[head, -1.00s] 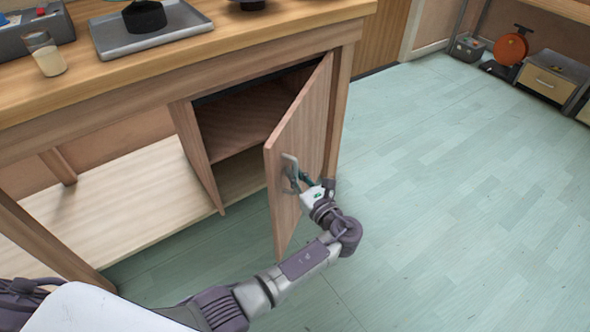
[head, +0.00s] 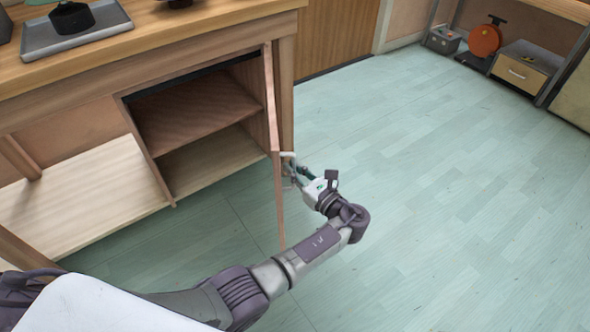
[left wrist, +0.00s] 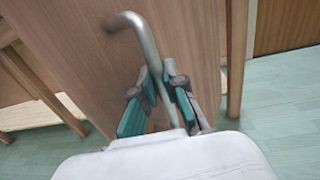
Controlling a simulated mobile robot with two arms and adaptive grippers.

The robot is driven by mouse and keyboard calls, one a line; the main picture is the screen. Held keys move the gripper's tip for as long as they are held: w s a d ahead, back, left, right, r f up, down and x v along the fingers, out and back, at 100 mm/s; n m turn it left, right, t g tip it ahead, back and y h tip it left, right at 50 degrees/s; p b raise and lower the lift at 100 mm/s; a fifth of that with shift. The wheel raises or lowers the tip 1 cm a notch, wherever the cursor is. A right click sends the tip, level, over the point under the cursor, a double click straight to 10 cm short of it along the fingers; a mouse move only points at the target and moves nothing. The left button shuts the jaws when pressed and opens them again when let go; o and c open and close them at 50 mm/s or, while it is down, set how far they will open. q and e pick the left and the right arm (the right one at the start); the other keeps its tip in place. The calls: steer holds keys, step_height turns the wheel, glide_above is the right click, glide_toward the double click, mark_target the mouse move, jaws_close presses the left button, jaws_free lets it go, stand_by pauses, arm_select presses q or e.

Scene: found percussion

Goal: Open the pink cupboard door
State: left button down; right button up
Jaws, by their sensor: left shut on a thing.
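The cupboard door (head: 271,110) is pinkish-brown wood and stands swung well out, nearly edge-on in the head view. It also fills much of the left wrist view (left wrist: 85,50). Its grey bar handle (left wrist: 146,42) runs down between my left fingers in the left wrist view. My left gripper (head: 292,172) is shut on the handle at the door's outer face. The open cupboard (head: 200,115) shows one shelf and an empty inside. My right gripper is not in view.
The wooden bench top (head: 150,45) carries a grey tray (head: 75,30) with a dark object. Pale green floor (head: 430,200) is clear to the right. A drawer unit (head: 522,70) and an orange round object (head: 485,40) stand at the far right.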

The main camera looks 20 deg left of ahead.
arm_select(q)
steer(key=shift+a, duration=0.1)
steer(key=c, duration=1.2)
jaws_free()
steer(key=shift+r, duration=0.1)
